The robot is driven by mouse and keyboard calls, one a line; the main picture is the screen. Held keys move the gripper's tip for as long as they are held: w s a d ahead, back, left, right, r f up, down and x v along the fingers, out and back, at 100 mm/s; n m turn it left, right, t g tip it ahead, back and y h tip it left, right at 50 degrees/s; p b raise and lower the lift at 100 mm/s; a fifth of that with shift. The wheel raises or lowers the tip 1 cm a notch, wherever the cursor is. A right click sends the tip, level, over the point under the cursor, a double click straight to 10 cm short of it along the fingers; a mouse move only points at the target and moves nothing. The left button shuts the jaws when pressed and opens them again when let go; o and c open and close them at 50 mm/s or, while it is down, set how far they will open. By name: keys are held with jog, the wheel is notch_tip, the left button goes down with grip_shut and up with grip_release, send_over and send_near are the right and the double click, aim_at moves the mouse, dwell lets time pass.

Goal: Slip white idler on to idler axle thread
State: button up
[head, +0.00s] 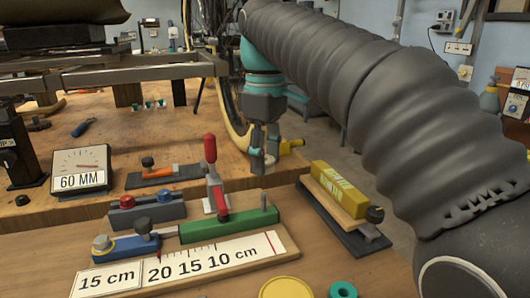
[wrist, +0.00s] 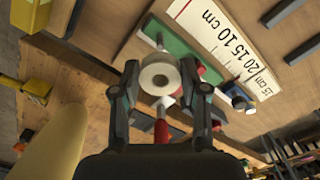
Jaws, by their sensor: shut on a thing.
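The white idler (wrist: 154,79) is a small round roller with a centre hole, seen nearly face on between my fingertips in the wrist view. My gripper (head: 264,155) is shut on it. In the head view the fingers point down and a pale part of the idler (head: 262,164) shows at their tips. A grey pin (head: 264,198), which looks like the idler axle, stands upright on the right end of a green block (head: 228,227). The idler is above and behind this pin in the head view, apart from it. The pin's thread is too small to make out.
A red-handled clamp (head: 211,150) stands left of my gripper. A yellow block (head: 338,184) on a dark base lies to the right. A ruler board (head: 190,264) lies in front of the green block. A yellow disc (head: 286,288) and teal ring (head: 343,290) are at the front.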

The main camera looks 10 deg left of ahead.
aim_at(266, 200)
jog(key=shift+f+b, duration=1.1)
jog(key=shift+f, duration=0.9)
jog(key=shift+p, duration=0.9)
jog(key=shift+f+b, duration=1.75)
jog(key=shift+f, duration=1)
dwell(0.4)
jog(key=o, duration=1.1)
jog(key=shift+r, duration=3.75)
